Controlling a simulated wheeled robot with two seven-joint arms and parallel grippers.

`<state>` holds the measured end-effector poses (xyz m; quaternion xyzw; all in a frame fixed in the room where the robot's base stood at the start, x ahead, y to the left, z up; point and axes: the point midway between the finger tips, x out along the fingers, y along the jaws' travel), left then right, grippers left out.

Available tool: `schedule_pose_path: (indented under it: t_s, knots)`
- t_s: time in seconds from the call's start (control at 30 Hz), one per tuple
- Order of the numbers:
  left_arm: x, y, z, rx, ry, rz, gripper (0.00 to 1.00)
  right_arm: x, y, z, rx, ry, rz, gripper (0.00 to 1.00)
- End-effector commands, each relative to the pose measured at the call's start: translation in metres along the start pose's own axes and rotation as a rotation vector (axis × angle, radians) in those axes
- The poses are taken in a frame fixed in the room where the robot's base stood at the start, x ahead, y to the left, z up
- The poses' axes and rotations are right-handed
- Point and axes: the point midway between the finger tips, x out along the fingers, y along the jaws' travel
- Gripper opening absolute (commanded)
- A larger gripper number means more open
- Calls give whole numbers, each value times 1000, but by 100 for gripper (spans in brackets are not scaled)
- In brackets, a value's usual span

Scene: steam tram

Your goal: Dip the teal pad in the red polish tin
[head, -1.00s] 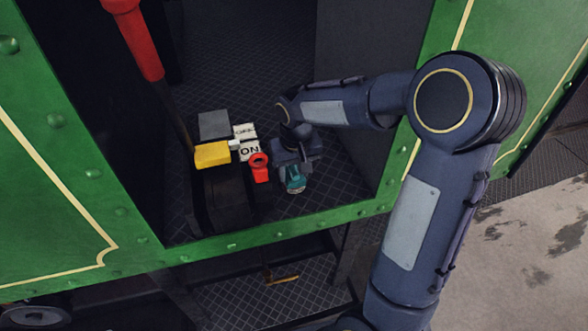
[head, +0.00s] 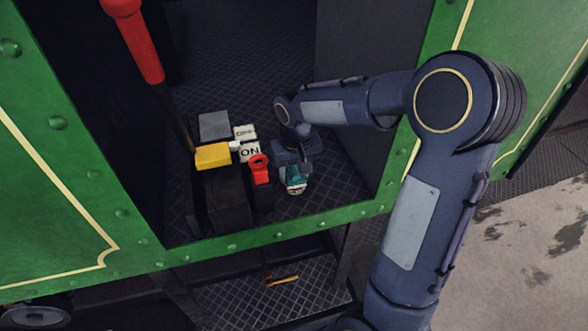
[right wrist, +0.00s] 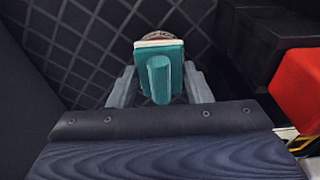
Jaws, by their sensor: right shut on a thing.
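My right gripper (head: 292,168) is shut on the teal pad (head: 294,177) above the cab floor, near the doorway's front edge. In the right wrist view the pad (right wrist: 158,70) has an upright teal handle between the two fingers (right wrist: 160,88) and a pale layer along its far edge. A small reddish-brown rounded rim (right wrist: 156,35), apparently the polish tin, peeks out just beyond the pad. The pad hides most of it, and I cannot tell whether they touch. My left gripper is not in view.
A yellow block (head: 212,156), a grey block (head: 214,125) and a white lettered block (head: 250,152) are farther left. A red-handled lever (head: 135,40) rises at left. The green door sill (head: 270,235) runs in front.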

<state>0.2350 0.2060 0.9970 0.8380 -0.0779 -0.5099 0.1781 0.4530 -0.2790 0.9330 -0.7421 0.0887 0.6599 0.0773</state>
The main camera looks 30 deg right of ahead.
Motion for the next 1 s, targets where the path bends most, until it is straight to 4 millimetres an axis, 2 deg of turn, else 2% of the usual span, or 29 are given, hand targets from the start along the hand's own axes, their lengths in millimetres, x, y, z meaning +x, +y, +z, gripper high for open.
schedule_pose_path:
  t_s: [0.1, 0.7, 1.0]
  knots:
    - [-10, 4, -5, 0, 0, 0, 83, -15, 0, -2, 0, 2, -1, 26]
    - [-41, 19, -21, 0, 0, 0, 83, -62, 0, -8, 0, 4, -1, 26]
    - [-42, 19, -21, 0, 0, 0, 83, -64, 0, -8, 0, 4, -1, 26]
